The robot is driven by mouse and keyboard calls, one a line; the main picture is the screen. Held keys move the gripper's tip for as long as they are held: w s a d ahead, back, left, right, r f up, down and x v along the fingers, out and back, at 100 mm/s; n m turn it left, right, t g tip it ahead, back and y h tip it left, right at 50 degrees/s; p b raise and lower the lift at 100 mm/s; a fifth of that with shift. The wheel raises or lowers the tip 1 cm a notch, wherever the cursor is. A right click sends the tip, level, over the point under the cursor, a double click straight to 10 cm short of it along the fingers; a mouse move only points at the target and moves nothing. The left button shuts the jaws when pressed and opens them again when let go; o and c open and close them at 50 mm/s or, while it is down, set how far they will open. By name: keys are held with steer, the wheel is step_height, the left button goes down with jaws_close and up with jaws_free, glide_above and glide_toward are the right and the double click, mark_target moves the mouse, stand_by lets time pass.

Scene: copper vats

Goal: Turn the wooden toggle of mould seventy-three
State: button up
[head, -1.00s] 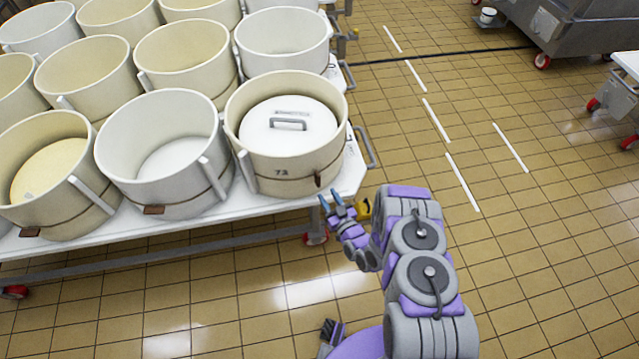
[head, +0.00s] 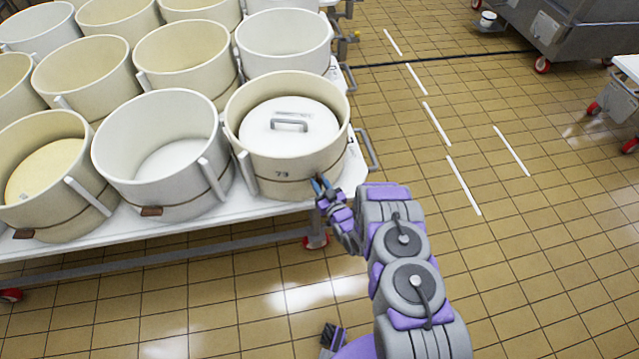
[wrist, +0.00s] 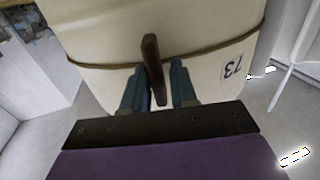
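Mould seventy-three (head: 270,176) is a cream round tub marked 73, at the front right corner of the white cart top. A white lid with a grey handle sits inside it. In the head view my gripper (head: 319,184) is at the mould's front right and hides the toggle.
Several other tubs crowd the cart, with a white one (head: 155,150) just left of mould seventy-three. The cart's edge (head: 215,218) runs below the mould, and a grey cart handle (head: 369,150) sticks out at right.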

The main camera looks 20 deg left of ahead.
steer(key=shift+d+r, duration=0.1)
steer(key=shift+d, duration=0.15)
jaws_close()
